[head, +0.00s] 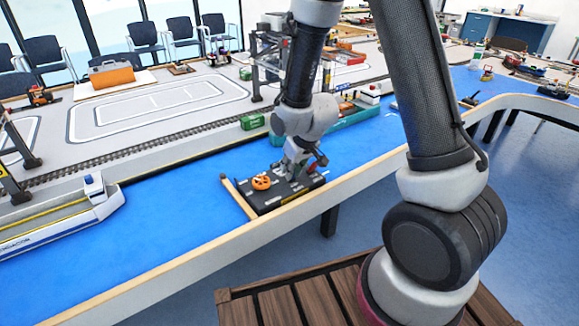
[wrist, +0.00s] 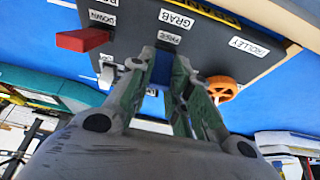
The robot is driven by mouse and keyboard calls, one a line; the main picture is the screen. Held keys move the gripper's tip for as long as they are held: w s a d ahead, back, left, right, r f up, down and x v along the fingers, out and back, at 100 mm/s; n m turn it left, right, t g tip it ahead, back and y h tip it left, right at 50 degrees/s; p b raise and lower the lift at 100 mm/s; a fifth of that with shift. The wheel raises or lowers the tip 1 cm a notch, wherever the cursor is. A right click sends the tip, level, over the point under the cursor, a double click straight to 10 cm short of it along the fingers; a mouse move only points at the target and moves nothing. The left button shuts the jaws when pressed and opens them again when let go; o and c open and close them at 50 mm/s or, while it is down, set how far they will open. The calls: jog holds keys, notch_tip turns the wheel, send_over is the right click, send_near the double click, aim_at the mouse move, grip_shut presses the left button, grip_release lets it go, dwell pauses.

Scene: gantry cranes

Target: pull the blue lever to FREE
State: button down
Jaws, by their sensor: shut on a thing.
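The black control panel (head: 285,197) lies on the blue table top. My gripper (head: 291,166) reaches down onto it from above. In the wrist view my gripper (wrist: 163,66) is shut on the blue lever (wrist: 162,70), of which a small blue part shows between the fingertips. The FREE label (wrist: 170,38) is just above the fingertips in that view, and the GRAB label (wrist: 175,20) is farther up. The lever's base is hidden by the fingers, and in the head view the lever is hidden by my gripper.
An orange wheel (head: 261,183) stands on the panel close to the fingers, by the TROLLEY label. A red lever (wrist: 82,40) by the DOWN label is on the other side. A white-and-blue ship (head: 60,220) is left, and a green container (head: 253,121) stands behind.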

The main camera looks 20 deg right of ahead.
jog(key=shift+s+t, duration=0.25)
jog(key=shift+t, duration=0.15)
jog(key=c, duration=1.3)
grip_release()
jog(key=v, duration=1.2)
jog(key=shift+d, duration=0.25)
